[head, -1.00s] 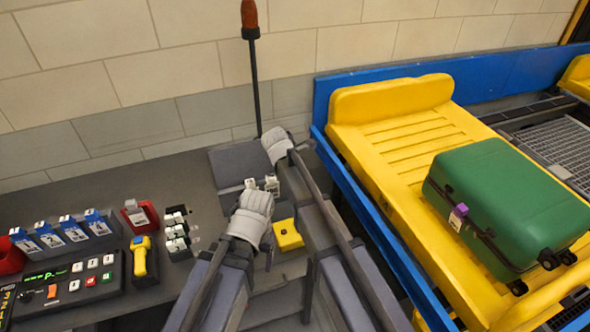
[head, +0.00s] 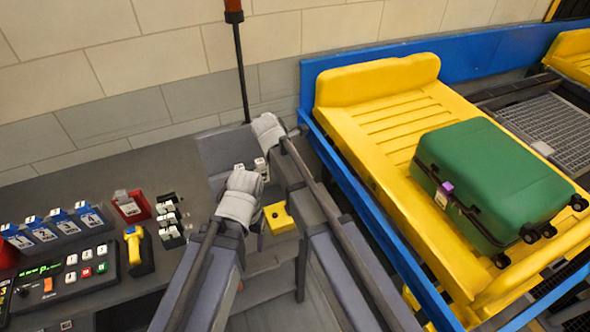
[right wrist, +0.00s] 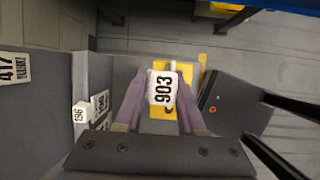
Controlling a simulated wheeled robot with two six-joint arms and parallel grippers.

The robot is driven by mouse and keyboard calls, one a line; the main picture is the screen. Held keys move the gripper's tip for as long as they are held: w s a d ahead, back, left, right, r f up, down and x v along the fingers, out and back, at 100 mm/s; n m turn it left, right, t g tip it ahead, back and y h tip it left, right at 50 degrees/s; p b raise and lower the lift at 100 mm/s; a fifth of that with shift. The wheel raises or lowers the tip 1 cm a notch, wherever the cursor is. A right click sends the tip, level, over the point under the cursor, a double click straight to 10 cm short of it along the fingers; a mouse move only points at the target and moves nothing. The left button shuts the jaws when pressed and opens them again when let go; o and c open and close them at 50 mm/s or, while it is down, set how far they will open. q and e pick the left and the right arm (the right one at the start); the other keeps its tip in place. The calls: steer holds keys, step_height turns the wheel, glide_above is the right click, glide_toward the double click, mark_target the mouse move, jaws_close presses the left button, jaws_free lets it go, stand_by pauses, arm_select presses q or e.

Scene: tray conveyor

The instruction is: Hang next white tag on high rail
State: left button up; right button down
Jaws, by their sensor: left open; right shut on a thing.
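A white tag (right wrist: 161,88) marked 903 is held between the purple fingers of my right gripper (right wrist: 160,97), over a yellow block. In the head view my right gripper (head: 270,140) is by the dark grey rack, its fingers mostly hidden. My left gripper (head: 257,228) is open, nearer than the right one and just left of the yellow block (head: 278,218). Small white tags (head: 262,168) show at the rack between the two wrists. In the right wrist view, white tags (right wrist: 100,102) sit on a grey ledge and one marked 417 (right wrist: 14,68) is at the left edge. I cannot tell which rail is high.
A row of blue-topped numbered holders (head: 60,226), a lit button panel (head: 75,277), a yellow scanner (head: 135,245) and a red holder (head: 131,206) stand on the left bench. A green suitcase (head: 495,180) lies in the yellow tray (head: 385,130) at the right. A dark pole (head: 240,75) rises behind.

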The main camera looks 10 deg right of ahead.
steer(key=shift+r+p, duration=2.2)
steer(key=shift+r, duration=0.25)
